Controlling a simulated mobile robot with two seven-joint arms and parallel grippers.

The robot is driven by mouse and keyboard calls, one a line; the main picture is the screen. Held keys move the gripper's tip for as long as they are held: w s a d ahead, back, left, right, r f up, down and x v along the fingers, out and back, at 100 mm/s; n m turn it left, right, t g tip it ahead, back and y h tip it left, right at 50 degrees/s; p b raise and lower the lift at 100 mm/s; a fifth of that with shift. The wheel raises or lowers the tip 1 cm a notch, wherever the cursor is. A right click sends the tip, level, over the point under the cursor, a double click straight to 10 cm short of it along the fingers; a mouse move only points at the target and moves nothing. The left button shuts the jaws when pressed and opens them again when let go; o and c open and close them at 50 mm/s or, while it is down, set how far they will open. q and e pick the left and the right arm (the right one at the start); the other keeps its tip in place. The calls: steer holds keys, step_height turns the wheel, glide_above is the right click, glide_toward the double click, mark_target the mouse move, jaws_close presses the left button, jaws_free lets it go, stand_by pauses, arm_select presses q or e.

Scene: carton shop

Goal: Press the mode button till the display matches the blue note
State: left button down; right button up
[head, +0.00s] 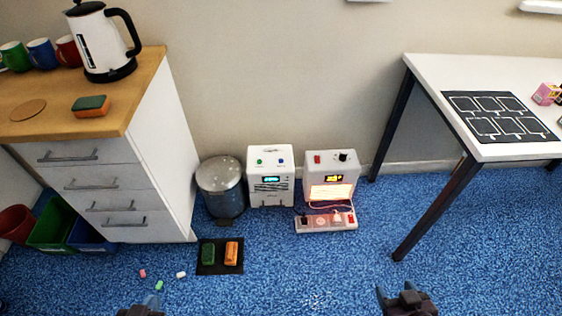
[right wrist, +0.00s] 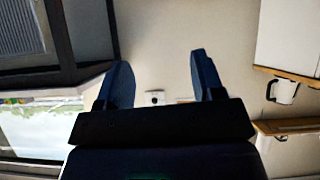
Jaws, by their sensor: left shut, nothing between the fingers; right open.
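A white box-shaped device (head: 270,195) stands on the floor against the wall, with a green button (head: 259,162), a blue button (head: 281,162) and a small lit cyan display (head: 271,178). To its right is a white heater-like device (head: 322,166) with a red button (head: 317,159), a black knob (head: 343,156), an amber display (head: 333,178) and a glowing front. The display characters are too small to read. I see no blue note. My left gripper (head: 140,311) is shut and empty at the bottom edge. My right gripper (head: 406,298) is open and empty; its spread fingers show in the right wrist view (right wrist: 160,62).
A power strip (head: 326,224) lies before the heater. A metal bin (head: 221,185) stands left of the devices, beside a drawer cabinet (head: 160,150). A black mat (head: 220,268) holds two blocks. A white table (head: 430,72) stands right. Blue carpet in front is mostly clear.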

steer(key=shift+w, duration=0.15)
jaws_close()
steer(key=shift+s+f, duration=0.1)
steer(key=shift+s, duration=0.25)
steer(key=shift+w, duration=0.2)
stand_by(0.3)
steer(key=shift+w, duration=0.15)
